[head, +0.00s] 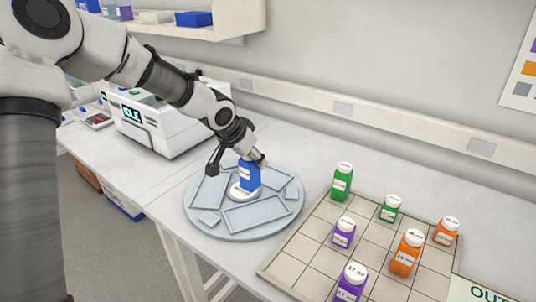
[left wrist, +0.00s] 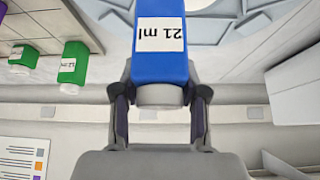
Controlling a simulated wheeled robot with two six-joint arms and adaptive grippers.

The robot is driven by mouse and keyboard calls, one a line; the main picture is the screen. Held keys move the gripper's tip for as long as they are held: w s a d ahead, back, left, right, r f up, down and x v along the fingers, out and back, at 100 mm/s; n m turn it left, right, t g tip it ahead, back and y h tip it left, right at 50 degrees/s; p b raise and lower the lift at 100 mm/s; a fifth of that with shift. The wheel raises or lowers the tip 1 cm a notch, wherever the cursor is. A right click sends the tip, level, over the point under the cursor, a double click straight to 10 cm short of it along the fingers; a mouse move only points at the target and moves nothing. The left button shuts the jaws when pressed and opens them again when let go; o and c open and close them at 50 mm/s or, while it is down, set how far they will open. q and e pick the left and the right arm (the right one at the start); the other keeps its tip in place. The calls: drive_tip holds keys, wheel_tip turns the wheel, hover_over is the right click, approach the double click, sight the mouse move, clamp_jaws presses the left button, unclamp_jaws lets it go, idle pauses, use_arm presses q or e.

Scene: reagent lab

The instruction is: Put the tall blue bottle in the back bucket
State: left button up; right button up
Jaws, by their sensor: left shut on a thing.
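The tall blue bottle (head: 250,176), labelled 21 ml, is held by my left gripper (head: 254,158), which is shut on it near its white cap. In the left wrist view the blue bottle (left wrist: 161,55) sits between the two fingers (left wrist: 160,100) and appears upside down. The back bucket is largely hidden behind my gripper and the bottle; I cannot tell the gap below the bottle. My right gripper is out of view.
A white machine (head: 160,128) reading IDLE stands at the left. A shelf (head: 225,18) hangs above.

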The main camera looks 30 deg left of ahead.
use_arm(q)
drive_tip(key=w+a+f+p, duration=0.1)
drive_tip(key=w+a, duration=0.1)
drive_tip(key=w, duration=0.2)
drive_tip(key=w+a+f+p, duration=0.1)
drive_tip(key=w+a+p, duration=0.1)
drive_tip(key=w+a, duration=0.1)
drive_tip(key=w+a+f+p, duration=0.2)
drive_tip(key=w, duration=0.2)
drive_tip(key=shift+w+a, duration=0.15)
drive_tip(key=shift+w, duration=0.15)
drive_tip(key=shift+w+f, duration=0.25)
drive_tip(key=shift+f, duration=0.1)
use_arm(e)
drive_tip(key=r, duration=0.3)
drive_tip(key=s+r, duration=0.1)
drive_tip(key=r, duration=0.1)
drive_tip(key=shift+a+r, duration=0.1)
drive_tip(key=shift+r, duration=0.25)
use_arm(q)
drive_tip(key=o, duration=1.2)
drive_tip(key=shift+s, duration=0.15)
drive_tip(key=shift+o, duration=0.2)
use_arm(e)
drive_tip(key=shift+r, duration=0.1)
